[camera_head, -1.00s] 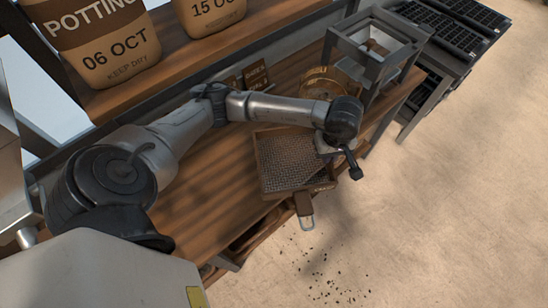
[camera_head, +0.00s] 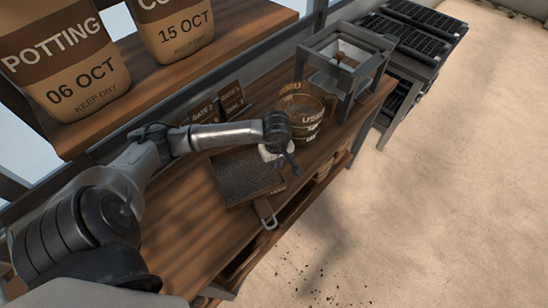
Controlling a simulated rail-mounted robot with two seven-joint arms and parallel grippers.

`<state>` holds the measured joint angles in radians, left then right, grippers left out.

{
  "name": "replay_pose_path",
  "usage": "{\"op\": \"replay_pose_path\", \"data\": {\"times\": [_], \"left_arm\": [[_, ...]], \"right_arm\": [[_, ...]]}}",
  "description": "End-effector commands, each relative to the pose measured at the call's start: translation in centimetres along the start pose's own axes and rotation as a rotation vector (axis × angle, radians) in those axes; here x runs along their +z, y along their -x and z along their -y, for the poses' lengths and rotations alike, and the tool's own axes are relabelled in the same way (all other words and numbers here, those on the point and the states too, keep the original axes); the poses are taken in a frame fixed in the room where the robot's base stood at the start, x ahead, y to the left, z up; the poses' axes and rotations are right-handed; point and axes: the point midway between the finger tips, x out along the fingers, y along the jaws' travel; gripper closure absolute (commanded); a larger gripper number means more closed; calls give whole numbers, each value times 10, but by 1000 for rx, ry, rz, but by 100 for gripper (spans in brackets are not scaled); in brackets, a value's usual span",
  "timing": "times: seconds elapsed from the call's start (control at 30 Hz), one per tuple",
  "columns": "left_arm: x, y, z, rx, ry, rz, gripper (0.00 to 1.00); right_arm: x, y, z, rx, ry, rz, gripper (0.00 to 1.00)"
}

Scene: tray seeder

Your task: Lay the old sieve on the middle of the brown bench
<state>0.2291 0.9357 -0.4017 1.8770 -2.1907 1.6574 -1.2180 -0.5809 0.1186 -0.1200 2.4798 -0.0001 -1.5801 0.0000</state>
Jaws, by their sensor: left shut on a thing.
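The old sieve (camera_head: 245,178) is a square wooden frame with grey wire mesh. It is over the brown bench (camera_head: 185,235), with its brown handle (camera_head: 265,212) pointing toward the bench's front edge. My left gripper (camera_head: 277,158) is shut on the sieve's right side; its fingers are partly hidden by the wrist. I cannot tell whether the sieve touches the bench top or hangs just above it. My right gripper is not in view.
Small dark signs (camera_head: 231,98) stand at the back. Potting sacks (camera_head: 75,65) sit on the upper shelf. Bare bench lies to the left.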

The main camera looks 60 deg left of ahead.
Motion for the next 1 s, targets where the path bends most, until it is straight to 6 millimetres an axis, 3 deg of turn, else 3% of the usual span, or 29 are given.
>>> {"op": "replay_pose_path", "data": {"times": [0.47, 0.5, 0.73, 1.0], "left_arm": [[0, -10, 0, 0, -1, -1, 100], [0, -10, 0, 1, 0, -1, 90], [0, -9, 0, 0, -1, 0, 68], [0, -9, 0, 0, -1, 0, 66]], "right_arm": [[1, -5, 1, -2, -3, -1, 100], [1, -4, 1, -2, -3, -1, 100], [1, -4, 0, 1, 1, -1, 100], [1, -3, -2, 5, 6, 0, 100]]}}
